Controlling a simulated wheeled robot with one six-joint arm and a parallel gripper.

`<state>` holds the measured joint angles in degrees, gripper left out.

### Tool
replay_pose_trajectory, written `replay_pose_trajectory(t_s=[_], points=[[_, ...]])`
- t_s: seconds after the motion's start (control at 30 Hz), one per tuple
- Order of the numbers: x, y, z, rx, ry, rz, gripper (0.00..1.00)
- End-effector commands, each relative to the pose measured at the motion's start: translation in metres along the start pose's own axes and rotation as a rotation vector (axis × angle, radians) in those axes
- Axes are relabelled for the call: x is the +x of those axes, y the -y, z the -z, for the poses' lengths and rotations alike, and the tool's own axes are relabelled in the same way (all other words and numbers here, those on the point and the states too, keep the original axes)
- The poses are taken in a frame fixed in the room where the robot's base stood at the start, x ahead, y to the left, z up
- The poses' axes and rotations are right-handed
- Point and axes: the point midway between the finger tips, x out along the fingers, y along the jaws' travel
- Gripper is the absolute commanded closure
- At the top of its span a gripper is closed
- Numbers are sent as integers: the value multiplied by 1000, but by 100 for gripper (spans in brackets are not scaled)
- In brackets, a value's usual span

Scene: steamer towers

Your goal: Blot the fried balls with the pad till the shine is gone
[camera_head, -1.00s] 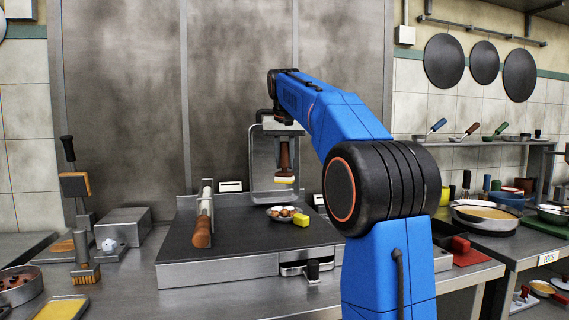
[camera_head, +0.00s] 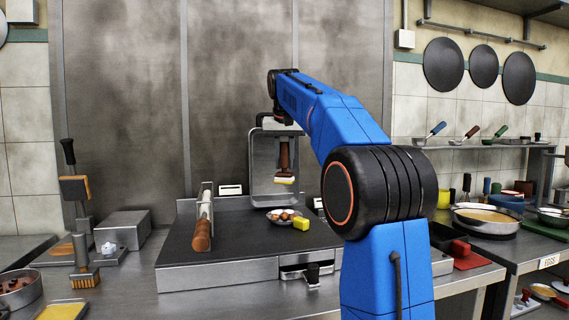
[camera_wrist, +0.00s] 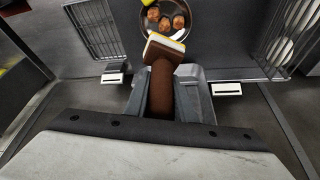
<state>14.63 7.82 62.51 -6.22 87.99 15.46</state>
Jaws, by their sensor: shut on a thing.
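The fried balls (camera_head: 285,215) are several brown balls in a small round dish (camera_head: 272,218) on the dark griddle; the wrist view shows them too (camera_wrist: 165,22), at the top. The pad (camera_head: 284,180) is white with a thin yellow layer, on a brown handle (camera_head: 284,155). My gripper (camera_wrist: 160,92) is shut on the brown handle. The pad hangs above the dish, apart from the balls. In the wrist view the pad (camera_wrist: 164,45) lies just below the balls. Whether the balls shine is too small to tell.
A yellow block (camera_head: 301,224) sits at the dish's right edge. Brushes (camera_head: 85,275) and a metal box (camera_head: 122,228) stand farther left. The griddle's front is clear.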

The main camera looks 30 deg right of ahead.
Motion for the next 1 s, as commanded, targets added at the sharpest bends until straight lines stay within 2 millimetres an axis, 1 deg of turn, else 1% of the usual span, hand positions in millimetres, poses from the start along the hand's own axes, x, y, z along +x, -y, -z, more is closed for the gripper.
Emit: replay_pose_trajectory(t_s=[0.33, 0.8, 1.0], points=[[-3, 0, 1, 0, 0, 0, 100], [-31, 0, 13, 0, -1, 0, 100], [-39, 0, 17, 0, 1, 0, 100]])
